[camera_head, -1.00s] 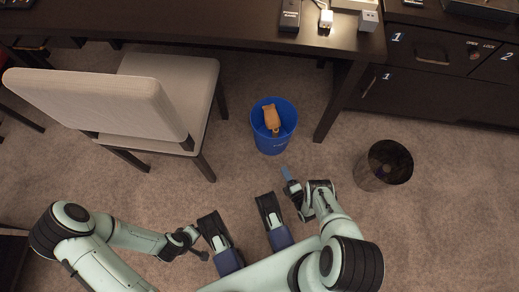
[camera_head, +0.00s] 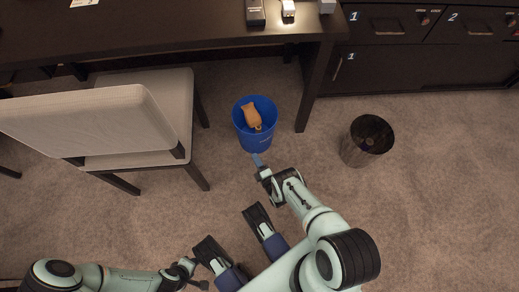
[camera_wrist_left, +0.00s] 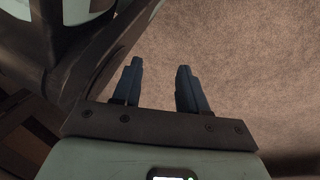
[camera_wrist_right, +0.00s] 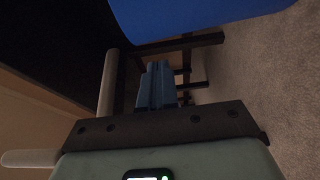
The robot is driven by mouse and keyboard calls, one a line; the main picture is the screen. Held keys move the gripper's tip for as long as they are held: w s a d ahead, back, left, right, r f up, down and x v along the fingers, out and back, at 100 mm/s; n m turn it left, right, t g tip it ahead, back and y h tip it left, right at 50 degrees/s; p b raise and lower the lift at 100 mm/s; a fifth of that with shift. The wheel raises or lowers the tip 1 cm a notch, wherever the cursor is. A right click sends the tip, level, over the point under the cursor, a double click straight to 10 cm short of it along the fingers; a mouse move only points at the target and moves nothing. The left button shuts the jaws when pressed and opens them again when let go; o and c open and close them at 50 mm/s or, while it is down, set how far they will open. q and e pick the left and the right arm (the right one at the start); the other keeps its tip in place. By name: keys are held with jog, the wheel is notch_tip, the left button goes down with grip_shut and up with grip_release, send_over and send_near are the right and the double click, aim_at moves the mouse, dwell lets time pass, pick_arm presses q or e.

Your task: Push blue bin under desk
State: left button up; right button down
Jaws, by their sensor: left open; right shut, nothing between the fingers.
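The blue bin (camera_head: 257,141) stands upright on the carpet, just out from the front edge of the dark desk (camera_head: 150,35), between the chair and a desk leg. An orange-brown object (camera_head: 251,113) lies in it. My right gripper (camera_head: 257,160) is shut and empty, its tips right at the near lower side of the bin; I cannot tell whether they touch. In the right wrist view its closed fingers (camera_wrist_right: 157,85) point below the bin's blue wall (camera_wrist_right: 200,14). My left gripper (camera_wrist_left: 158,80) is open and empty over carpet, far from the bin.
A cushioned chair (camera_head: 150,105) stands left of the bin. The desk leg (camera_head: 309,95) is close on its right. A dark wastebasket (camera_head: 366,142) stands further right, before the cabinet (camera_head: 430,65). Carpet at the right is clear.

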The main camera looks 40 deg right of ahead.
aim_at(251, 138)
pick_arm(q)
jog(key=s+f+g+b, duration=0.2)
jog(key=s+f, duration=0.1)
jog(key=s, duration=0.3)
jog(key=shift+s+a+f+b, duration=0.15)
jog(key=shift+a+f+b, duration=0.05)
jog(key=shift+a+b, duration=0.2)
pick_arm(e)
jog(key=shift+w+d, duration=0.65)
jog(key=shift+w, duration=0.4)
jog(key=shift+w+d, duration=0.6)
jog(key=shift+w, duration=0.5)
jog(key=shift+w+d, duration=0.65)
jog(key=shift+w, duration=0.4)
